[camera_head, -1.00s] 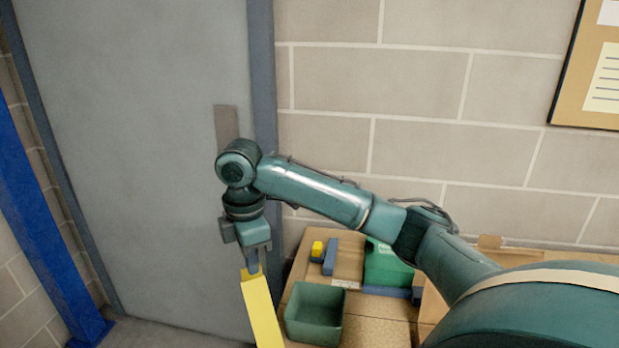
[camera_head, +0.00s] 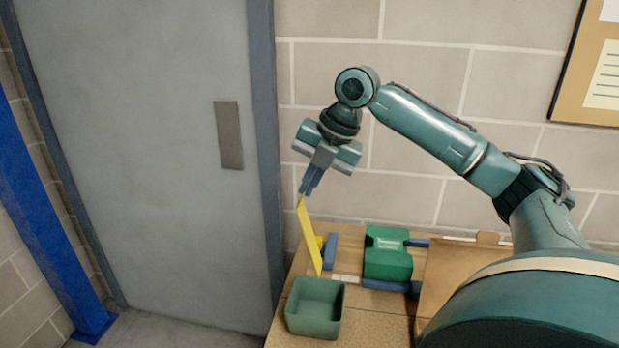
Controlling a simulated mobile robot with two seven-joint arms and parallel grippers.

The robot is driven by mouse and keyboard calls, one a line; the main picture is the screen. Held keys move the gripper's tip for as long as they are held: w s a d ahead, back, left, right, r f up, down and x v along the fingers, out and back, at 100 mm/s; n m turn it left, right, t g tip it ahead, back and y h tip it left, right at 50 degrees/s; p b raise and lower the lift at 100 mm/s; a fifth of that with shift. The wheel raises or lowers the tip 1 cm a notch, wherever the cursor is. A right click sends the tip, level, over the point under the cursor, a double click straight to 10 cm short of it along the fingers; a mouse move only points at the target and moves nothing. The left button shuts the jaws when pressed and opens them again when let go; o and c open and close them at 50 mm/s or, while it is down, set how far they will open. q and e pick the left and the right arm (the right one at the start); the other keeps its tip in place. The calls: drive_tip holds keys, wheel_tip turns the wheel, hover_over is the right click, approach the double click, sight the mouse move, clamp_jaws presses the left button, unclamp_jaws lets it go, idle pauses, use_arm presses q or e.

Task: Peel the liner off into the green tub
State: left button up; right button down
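My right gripper (camera_head: 312,182) is shut on the upper end of a yellow strip, the liner (camera_head: 309,236). The liner hangs down from the fingers, slightly tilted, with its lower end above and behind the back edge of the green tub. The green tub (camera_head: 315,327) stands open on the board-topped surface at the lower middle and looks empty. The liner appears to be apart from the tub, though its exact depth is hard to tell. My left gripper is not in view.
A green case-like object (camera_head: 387,256) sits behind the tub, with blue pieces beside it. A small blue block (camera_head: 330,249) stands near the liner. A cardboard box (camera_head: 459,272) is at right. A grey door (camera_head: 150,160) and block wall stand behind.

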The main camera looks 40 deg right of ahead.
drive_tip(key=shift+f, duration=0.5)
drive_tip(key=b, duration=0.6)
hover_over(311, 237)
wheel_tip(311, 237, down, 6)
drive_tip(key=shift+w+r, duration=0.1)
drive_tip(key=shift+r, duration=0.1)
drive_tip(key=shift+f, duration=0.25)
wheel_tip(311, 237, down, 2)
drive_tip(key=shift+f+b, duration=0.25)
drive_tip(key=shift+b, duration=0.4)
drive_tip(key=shift+f+b, duration=0.75)
drive_tip(key=shift+f, duration=1)
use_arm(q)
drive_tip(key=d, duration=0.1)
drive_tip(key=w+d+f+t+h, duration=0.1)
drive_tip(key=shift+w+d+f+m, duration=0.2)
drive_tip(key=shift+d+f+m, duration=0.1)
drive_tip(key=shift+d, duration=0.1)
use_arm(e)
drive_tip(key=shift+f, duration=0.25)
drive_tip(key=c, duration=2.2)
unclamp_jaws()
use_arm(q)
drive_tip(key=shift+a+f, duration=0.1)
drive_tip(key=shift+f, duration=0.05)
use_arm(e)
drive_tip(key=c, duration=1.6)
unclamp_jaws()
